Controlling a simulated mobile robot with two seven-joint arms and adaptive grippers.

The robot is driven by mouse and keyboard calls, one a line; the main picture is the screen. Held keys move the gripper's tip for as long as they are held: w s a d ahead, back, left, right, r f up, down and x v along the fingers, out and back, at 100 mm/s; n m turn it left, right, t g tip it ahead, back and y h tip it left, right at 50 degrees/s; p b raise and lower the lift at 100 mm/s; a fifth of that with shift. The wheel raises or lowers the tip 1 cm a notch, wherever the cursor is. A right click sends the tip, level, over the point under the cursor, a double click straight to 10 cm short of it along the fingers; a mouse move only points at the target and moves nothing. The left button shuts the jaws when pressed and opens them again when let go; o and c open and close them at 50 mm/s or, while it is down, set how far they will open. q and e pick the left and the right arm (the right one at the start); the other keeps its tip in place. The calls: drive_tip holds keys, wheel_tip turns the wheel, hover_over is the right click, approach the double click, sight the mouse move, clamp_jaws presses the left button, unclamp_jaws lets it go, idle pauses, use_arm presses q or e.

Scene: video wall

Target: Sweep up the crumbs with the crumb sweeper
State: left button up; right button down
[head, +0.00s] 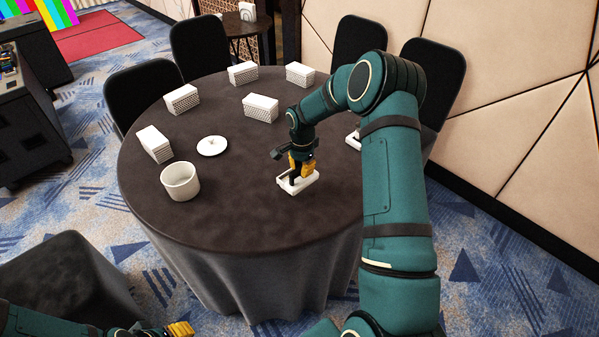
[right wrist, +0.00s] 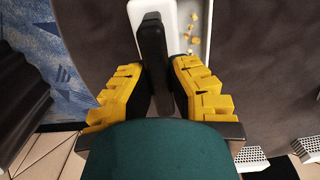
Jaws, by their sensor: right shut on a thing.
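The crumb sweeper (head: 311,184) is a small white thing with a dark upright handle, low at the right-centre of the round dark table (head: 235,215). My right gripper (head: 299,168) is shut on its handle. In the right wrist view the yellow fingers stand either side of the black handle (right wrist: 152,50), over the white body (right wrist: 170,15). Several yellow crumbs (right wrist: 193,28) lie beside that body, inside a pale, white-edged area; I cannot tell whether this is part of the sweeper. My left gripper (head: 178,329) is at the bottom left, its opening unclear.
A white pot (head: 180,183) and a round white lid (head: 212,146) stand on the left of the table. Several white patterned boxes (head: 260,107) stand around the far side. Another white thing (head: 353,137) is partly behind my right arm. Dark chairs (head: 198,48) surround the table.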

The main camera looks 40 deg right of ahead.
drive_tip(key=shift+r+p, duration=0.55)
drive_tip(key=shift+r, duration=0.8)
